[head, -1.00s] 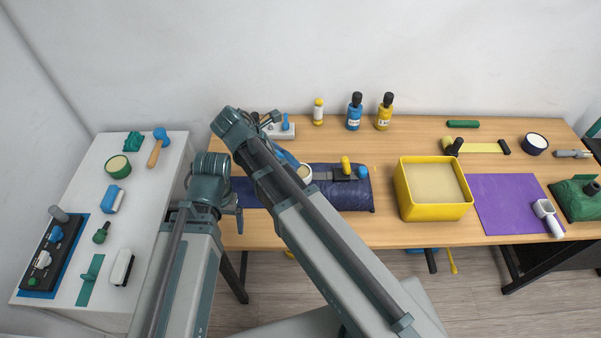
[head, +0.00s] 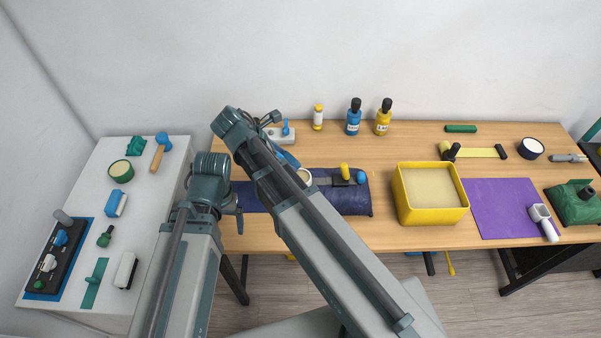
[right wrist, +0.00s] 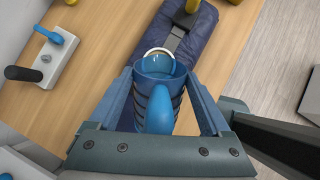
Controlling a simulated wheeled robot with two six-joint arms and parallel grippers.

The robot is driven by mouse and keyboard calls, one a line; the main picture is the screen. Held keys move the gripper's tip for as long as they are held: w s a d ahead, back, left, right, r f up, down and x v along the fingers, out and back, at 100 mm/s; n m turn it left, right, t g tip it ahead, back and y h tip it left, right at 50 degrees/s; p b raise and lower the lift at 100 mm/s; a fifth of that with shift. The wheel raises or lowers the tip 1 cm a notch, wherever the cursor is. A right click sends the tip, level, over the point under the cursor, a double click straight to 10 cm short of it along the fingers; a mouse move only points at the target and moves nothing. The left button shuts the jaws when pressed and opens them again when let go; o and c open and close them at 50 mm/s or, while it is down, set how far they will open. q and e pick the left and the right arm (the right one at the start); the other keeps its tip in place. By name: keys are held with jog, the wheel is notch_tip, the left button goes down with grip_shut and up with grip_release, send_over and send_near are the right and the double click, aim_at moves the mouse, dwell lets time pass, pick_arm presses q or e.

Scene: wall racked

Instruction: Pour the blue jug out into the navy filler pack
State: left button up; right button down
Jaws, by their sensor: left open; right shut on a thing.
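The blue jug (right wrist: 158,100) is between the fingers of my right gripper (right wrist: 165,100), which is shut on it. Its handle faces the wrist camera and its mouth is at the far side. In the head view the jug (head: 287,157) is mostly hidden behind my right arm. The navy filler pack (head: 350,204) lies on the wooden table, partly covered by that arm; it also shows in the right wrist view (right wrist: 199,42). A pale round rim (right wrist: 157,51) shows just beyond the jug's mouth, beside the pack's grey strip. My left gripper (head: 238,214) is open and empty, mostly hidden.
A yellow bin (head: 433,217) stands right of the pack, then a purple mat (head: 503,210) and a green pack (head: 574,208). A white block with a blue knob (head: 281,134) and bottles (head: 353,121) stand behind. A white side table (head: 90,250) holds several tools.

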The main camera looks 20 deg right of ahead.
jog(key=shift+r+p, duration=1.95)
jog(key=shift+r, duration=0.3)
jog(key=shift+f, duration=0.15)
